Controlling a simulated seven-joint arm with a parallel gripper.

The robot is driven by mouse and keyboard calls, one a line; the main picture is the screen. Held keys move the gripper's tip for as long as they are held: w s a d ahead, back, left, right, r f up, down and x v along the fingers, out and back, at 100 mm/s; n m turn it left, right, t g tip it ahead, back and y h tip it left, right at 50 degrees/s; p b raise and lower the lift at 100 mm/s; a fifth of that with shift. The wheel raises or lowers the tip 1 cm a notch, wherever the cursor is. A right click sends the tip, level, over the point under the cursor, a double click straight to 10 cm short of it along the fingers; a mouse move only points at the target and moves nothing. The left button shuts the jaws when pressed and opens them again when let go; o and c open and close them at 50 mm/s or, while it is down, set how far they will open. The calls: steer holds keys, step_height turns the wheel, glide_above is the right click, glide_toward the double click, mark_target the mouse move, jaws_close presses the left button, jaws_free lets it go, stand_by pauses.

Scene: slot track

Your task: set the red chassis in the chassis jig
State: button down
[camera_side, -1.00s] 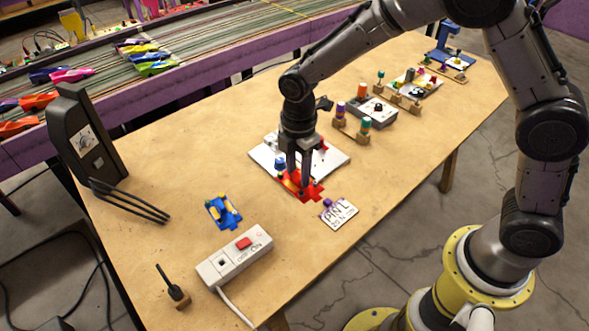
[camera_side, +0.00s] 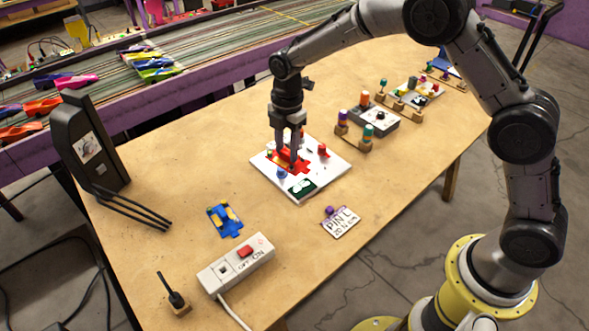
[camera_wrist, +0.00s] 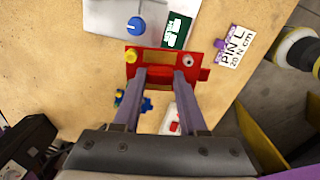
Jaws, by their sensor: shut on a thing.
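My gripper (camera_side: 289,158) is shut on the red chassis (camera_wrist: 160,63), which lies across both fingers in the wrist view. In the side view the red chassis (camera_side: 303,166) is over the white chassis jig (camera_side: 331,166). I cannot tell whether it touches the jig or hangs just above it. The jig carries a blue knob (camera_side: 281,173), a red knob (camera_side: 323,150) and a dark green label (camera_side: 302,187). In the wrist view the jig (camera_wrist: 104,17) shows beyond the chassis. The fingers hide part of the chassis.
A blue-and-yellow piece (camera_side: 224,219), a white switch box (camera_side: 236,265) and a "PIN L" card (camera_side: 340,222) lie nearer the front. Pegs in wooden holders (camera_side: 353,136) and a grey box (camera_side: 377,120) stand right of the jig. A black stand (camera_side: 90,145) is at left.

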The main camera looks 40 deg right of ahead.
steer(key=shift+m, duration=0.9)
steer(key=shift+w+d+f, duration=0.9)
steer(key=shift+d+f, duration=0.8)
steer(key=shift+d, duration=0.35)
steer(key=shift+w+d+f, duration=0.95)
steer(key=shift+d+f, duration=0.8)
steer(key=shift+d, duration=0.25)
steer(key=shift+w+d+f, duration=0.9)
steer(key=shift+d+f, duration=0.8)
steer(key=shift+d, duration=0.35)
steer(key=shift+f, duration=0.9)
steer(key=shift+c, duration=1.8)
jaws_free()
